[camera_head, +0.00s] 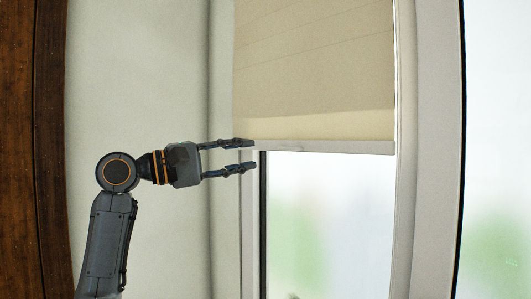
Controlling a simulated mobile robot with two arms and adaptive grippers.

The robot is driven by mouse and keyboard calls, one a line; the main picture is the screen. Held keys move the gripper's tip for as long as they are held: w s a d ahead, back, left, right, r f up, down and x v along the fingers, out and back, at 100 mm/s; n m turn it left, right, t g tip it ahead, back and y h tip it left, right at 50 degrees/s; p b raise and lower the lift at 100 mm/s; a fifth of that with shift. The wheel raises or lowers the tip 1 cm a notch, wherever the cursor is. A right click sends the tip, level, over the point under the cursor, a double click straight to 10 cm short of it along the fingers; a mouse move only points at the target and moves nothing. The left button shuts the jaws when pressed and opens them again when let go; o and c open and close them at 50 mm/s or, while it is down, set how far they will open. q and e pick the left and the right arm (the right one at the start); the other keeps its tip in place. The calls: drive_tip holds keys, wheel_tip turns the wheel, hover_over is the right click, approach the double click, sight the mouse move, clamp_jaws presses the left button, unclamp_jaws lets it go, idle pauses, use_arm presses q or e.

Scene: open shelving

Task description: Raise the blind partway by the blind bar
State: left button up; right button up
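The beige blind (318,65) hangs over the upper part of the window opening. Its pale blind bar (335,146) runs along the lower edge, nearly level. My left gripper (252,156) is open at the left end of the bar. Its upper finger overlaps the left end of the bar in the picture and its lower finger is below the bar. I cannot tell whether either finger touches it. My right gripper is not in view.
Bright glass (330,225) shows below the bar, with a blurred green patch outside. A white window frame (430,150) stands to the right. A pale wall (135,80) and dark wooden boards (35,150) are at the left.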

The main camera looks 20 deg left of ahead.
use_arm(q)
drive_tip(key=shift+v, duration=1.6)
drive_tip(key=shift+f, duration=0.1)
